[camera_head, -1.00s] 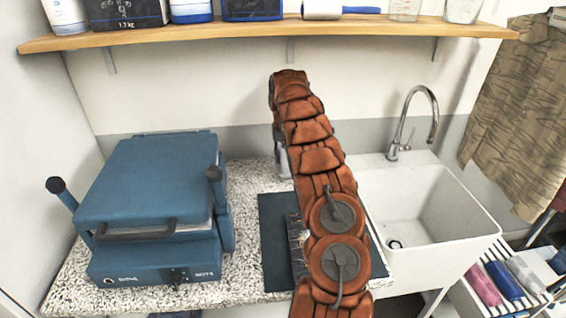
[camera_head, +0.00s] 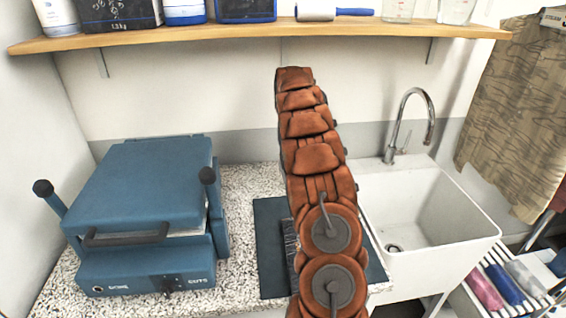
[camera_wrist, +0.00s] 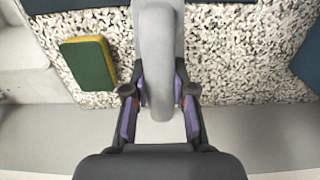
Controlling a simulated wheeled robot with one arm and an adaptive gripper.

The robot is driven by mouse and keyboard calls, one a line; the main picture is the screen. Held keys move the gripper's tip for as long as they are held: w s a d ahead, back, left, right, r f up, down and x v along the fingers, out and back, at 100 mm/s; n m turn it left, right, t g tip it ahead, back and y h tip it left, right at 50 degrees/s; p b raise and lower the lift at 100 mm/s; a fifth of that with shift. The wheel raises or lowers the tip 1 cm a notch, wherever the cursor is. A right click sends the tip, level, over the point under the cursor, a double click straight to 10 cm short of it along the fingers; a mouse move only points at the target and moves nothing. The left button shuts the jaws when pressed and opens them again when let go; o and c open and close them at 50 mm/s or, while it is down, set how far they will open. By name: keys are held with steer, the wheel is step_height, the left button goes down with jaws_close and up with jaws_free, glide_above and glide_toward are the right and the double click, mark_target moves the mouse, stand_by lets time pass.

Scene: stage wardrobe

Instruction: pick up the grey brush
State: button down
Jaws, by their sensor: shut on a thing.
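A smooth, elongated grey thing, which looks like the grey brush (camera_wrist: 158,50), runs from the top edge of the wrist view down between my fingers. My gripper (camera_wrist: 159,98) is shut on it, with a purple-padded finger on each side. Its top end is cut off by the picture edge, and I see no bristles on it. In the head view my orange arm hides the gripper and the held brush.
A green and yellow sponge (camera_wrist: 88,62) lies on the speckled counter (camera_wrist: 225,65). The head view shows a blue press (camera_head: 145,205) at left, a dark mat (camera_head: 268,215) partly behind my arm, a white sink (camera_head: 430,215) with a tap (camera_head: 393,140), and a loaded shelf (camera_head: 250,35) above.

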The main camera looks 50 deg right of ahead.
steer(key=s+r+b, duration=0.1)
steer(key=s+b, duration=0.2)
steer(key=s, duration=0.8)
steer(key=shift+a, duration=0.2)
